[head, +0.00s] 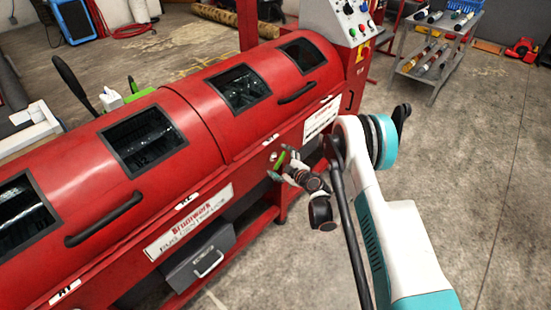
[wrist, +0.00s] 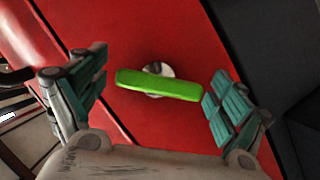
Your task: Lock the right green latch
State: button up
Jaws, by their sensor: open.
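The green latch (wrist: 160,85) is a flat bar on a round silver pivot (wrist: 158,69), fixed to the red machine face (wrist: 185,40). In the wrist view the bar lies nearly level, tilted slightly down to the right. In the head view the latch (head: 279,160) appears as a small green bar on the machine's front, right beside my gripper (head: 286,172). How deep the fingers reach around the bar is unclear.
The long red machine (head: 190,90) has several dark windows and black handles. A grey drawer box (head: 200,260) sticks out below it. A control panel (head: 345,20) stands at its right end. A tool cart (head: 437,50) is farther back. The concrete floor at the right is clear.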

jog(key=c, duration=1.1)
jog(key=shift+m, duration=0.3)
jog(key=m+g+y, duration=0.1)
jog(key=m+g, duration=0.1)
jog(key=m, duration=0.1)
jog(key=shift+m+g+y, duration=0.5)
jog(key=shift+m+g, duration=0.4)
jog(key=shift+m, duration=0.4)
jog(key=o, duration=1.1)
